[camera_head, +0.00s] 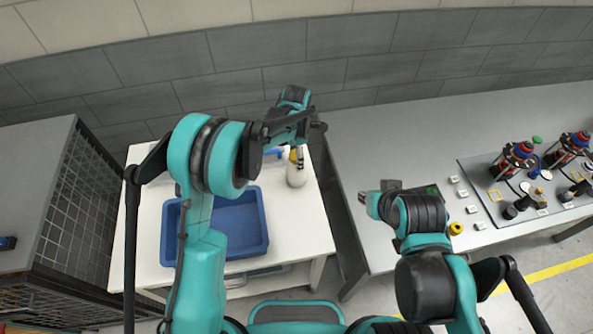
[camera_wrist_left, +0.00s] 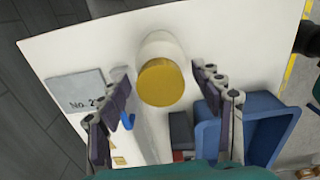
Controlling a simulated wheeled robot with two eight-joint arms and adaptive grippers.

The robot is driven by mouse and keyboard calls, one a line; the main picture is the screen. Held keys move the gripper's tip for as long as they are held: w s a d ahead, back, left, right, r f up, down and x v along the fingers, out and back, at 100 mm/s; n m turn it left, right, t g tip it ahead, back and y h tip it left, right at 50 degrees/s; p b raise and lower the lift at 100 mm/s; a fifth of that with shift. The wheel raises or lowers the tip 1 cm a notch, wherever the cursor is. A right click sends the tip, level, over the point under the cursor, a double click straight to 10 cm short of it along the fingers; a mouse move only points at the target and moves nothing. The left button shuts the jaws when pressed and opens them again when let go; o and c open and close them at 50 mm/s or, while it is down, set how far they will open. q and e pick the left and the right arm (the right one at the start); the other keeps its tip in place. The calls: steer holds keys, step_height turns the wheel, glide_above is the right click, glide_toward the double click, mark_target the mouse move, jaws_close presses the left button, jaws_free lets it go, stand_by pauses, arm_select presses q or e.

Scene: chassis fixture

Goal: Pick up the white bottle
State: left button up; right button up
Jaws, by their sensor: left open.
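The white bottle (camera_head: 297,175) with a yellow cap stands on the white table (camera_head: 310,215), near its right edge. My left gripper (camera_head: 297,150) is over the bottle's top from above, and part of the cap is hidden behind it. In the left wrist view the yellow cap (camera_wrist_left: 161,82) lies between the two spread fingers of my left gripper (camera_wrist_left: 160,88), with a gap on each side. The bottle's white body (camera_wrist_left: 161,45) shows beyond the cap. My right gripper (camera_head: 367,198) is over the grey table, away from the bottle; its fingers are too small to judge.
A blue tray (camera_head: 262,240) is on the white table, partly behind my left arm. A grey "No. 2" plate (camera_wrist_left: 75,90) and a small blue item (camera_wrist_left: 127,120) are left of the bottle in the wrist view. The grey table (camera_head: 390,140) holds several parts at right.

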arm_select(q)
jaws_close()
steer(key=shift+r, duration=0.15)
